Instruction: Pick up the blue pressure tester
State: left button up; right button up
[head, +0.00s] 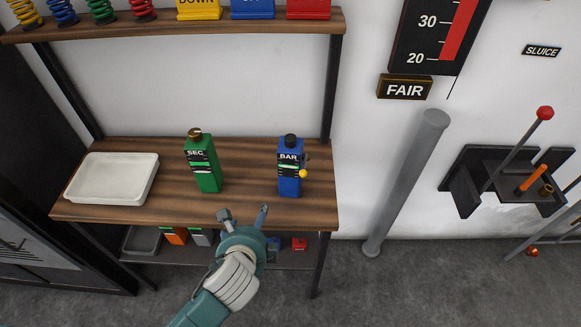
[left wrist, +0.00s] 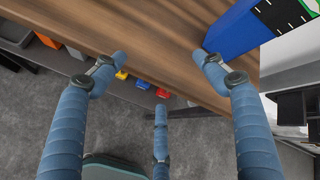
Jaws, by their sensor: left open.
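My left gripper (head: 242,215) is open and empty at the front edge of the shelf, below and left of the tester. Its spread fingers also show in the left wrist view (left wrist: 160,75). They are apart from the tester. My right gripper is not in view.
A green "SEC" device (head: 204,165) stands left of the tester. A white tray (head: 112,178) lies at the left end of the wooden shelf (head: 250,207). A lower shelf holds small coloured items. A grey pipe (head: 405,185) leans at the right.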

aim_at(284, 181)
pick_arm(q)
jog(key=w+d+r+m+t, duration=0.1)
jog(key=w+d+m, duration=0.1)
jog(key=w+m, duration=0.1)
jog(key=w+d+r+m+t+h, duration=0.1)
jog(key=w+d+r+m, duration=0.1)
jog(key=m, duration=0.4)
jog(key=w+d+r+m+t+h, duration=0.1)
jog(key=w+d+m, duration=0.2)
jog(key=w+m, duration=0.1)
jog(key=shift+w+d+r+t, duration=0.1)
jog(key=shift+w+r+t, duration=0.1)
jog(key=shift+r+t, duration=0.1)
jog(key=x, duration=0.5)
jog(key=shift+w+d+f, duration=0.1)
jog(key=shift+w+f, duration=0.15)
jog(key=shift+w, duration=0.05)
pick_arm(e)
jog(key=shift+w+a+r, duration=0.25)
pick_arm(q)
jog(key=shift+r, duration=0.1)
jog(key=shift+s, duration=0.1)
jog(key=c, duration=1.3)
jog(key=shift+r, duration=0.15)
jog(key=c, duration=0.3)
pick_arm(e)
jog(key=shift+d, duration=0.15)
pick_arm(q)
jog(key=shift+r, duration=0.1)
